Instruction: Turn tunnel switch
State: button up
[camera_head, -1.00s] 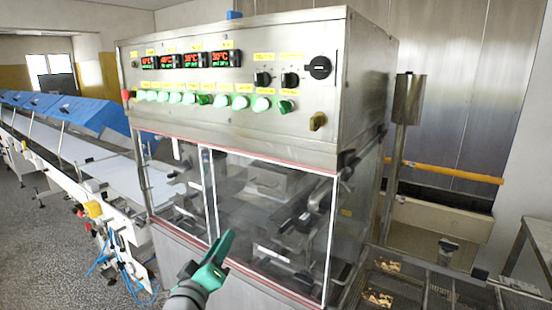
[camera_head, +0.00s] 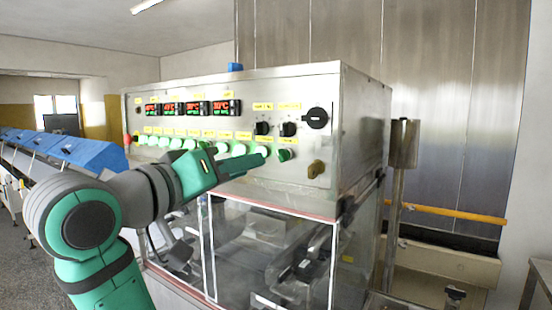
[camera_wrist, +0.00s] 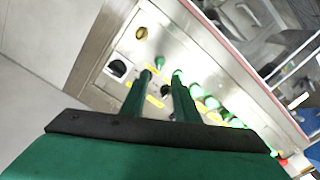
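The control panel (camera_head: 240,95) is a steel face with several lit green buttons, displays and switches. Two small black selector switches (camera_head: 275,128) sit below yellow labels, beside a larger black rotary switch (camera_head: 316,117). A green knob (camera_head: 285,155) sits below them. I cannot read which label names the tunnel switch. My gripper (camera_head: 258,162) is raised in front of the panel, its tips left of the green knob. In the wrist view my gripper (camera_wrist: 162,75) is open, with a gap between its fingers. The green knob (camera_wrist: 160,62) appears just beyond the tips, and a black selector (camera_wrist: 166,90) partly between the fingers.
A brass-coloured knob (camera_head: 316,169) sticks out at the panel's lower right. Clear guard windows (camera_head: 270,250) lie below the panel. A blue-covered conveyor (camera_head: 85,152) runs at the left. A yellow rail (camera_head: 450,211) and a metal post (camera_head: 398,190) stand at the right.

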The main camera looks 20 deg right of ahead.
aim_at(280, 157)
jog(key=x, duration=1.1)
jog(key=shift+c, duration=0.3)
jog(key=shift+s, duration=0.1)
grip_shut()
